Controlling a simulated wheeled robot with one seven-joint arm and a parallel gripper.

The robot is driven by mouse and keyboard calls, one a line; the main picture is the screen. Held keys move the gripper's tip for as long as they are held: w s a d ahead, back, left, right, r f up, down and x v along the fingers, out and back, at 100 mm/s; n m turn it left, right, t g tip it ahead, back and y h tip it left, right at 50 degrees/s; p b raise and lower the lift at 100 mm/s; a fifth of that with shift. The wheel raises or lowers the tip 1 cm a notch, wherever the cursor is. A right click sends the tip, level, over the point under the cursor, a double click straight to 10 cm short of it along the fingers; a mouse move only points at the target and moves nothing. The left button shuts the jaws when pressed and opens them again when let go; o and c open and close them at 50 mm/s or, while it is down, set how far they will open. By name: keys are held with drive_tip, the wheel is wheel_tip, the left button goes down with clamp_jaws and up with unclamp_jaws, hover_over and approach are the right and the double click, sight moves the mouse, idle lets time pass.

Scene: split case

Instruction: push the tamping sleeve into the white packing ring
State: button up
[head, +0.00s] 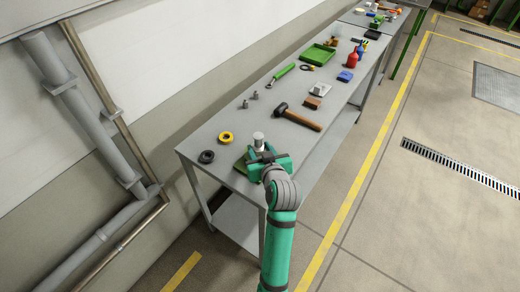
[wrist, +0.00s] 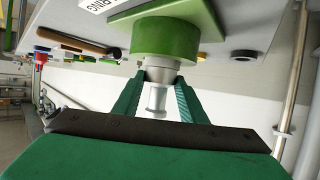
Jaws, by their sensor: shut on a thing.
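My gripper (head: 266,158) is at the near end of the grey bench (head: 212,127) and is shut on the tamping sleeve (head: 259,137), a silvery cylinder whose top sticks up above the jaws. In the wrist view the picture is upside down, and the green fingers (wrist: 162,84) close on the sleeve (wrist: 157,100) from both sides. The sleeve is in line with a round green case (wrist: 164,38) standing on the bench. A pale band lies between the sleeve and the case; I cannot tell whether it is the white packing ring or part of the sleeve.
A black ring (head: 206,157) and a yellow ring (head: 226,137) lie left of my gripper. A hammer (head: 300,119) lies beyond it, with a brown block (head: 312,103) behind. A green tray (head: 318,54) and red bottle (head: 352,60) are farther away.

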idle(0.4)
drive_tip(key=o, duration=1.2)
drive_tip(key=shift+s, duration=0.1)
drive_tip(key=v, duration=1)
drive_tip(key=shift+s+d+r, duration=0.15)
drive_tip(key=shift+s+d, duration=0.05)
drive_tip(key=shift+s, duration=0.1)
drive_tip(key=shift+w, duration=0.1)
